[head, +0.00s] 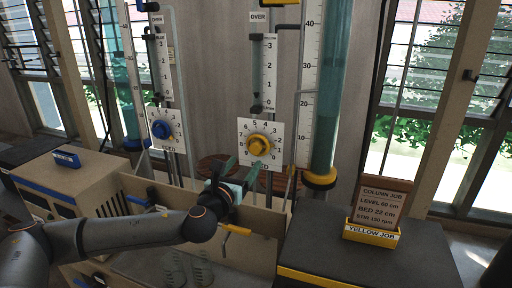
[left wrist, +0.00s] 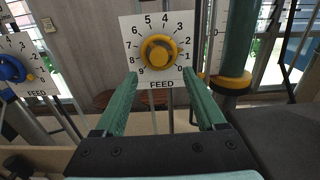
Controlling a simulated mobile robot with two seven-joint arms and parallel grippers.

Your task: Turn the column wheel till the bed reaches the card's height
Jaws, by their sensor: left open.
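The yellow feed knob (head: 259,146) sits on a white numbered dial plate (head: 243,128); it also shows in the left wrist view (left wrist: 159,51). I cannot read its setting surely. My left gripper (head: 243,164) is open, its green fingers pointing toward the plate, with nothing between them. In the wrist view the fingers stand either side of the plate's lower part, apart from the knob. The yellow-collared teal column (head: 331,95) stands to the right beside a scale (head: 308,80); I cannot make out the bed's top. The card (head: 382,203) reads bed 22 cm. My right gripper is out of view.
A blue feed knob (head: 160,128) on a similar plate is to the left. A low beige panel (head: 262,219) with a yellow handle (head: 236,230) stands below the dial. A beige cabinet (head: 92,187) is at left, and a dark cabinet (head: 330,240) under the card at right.

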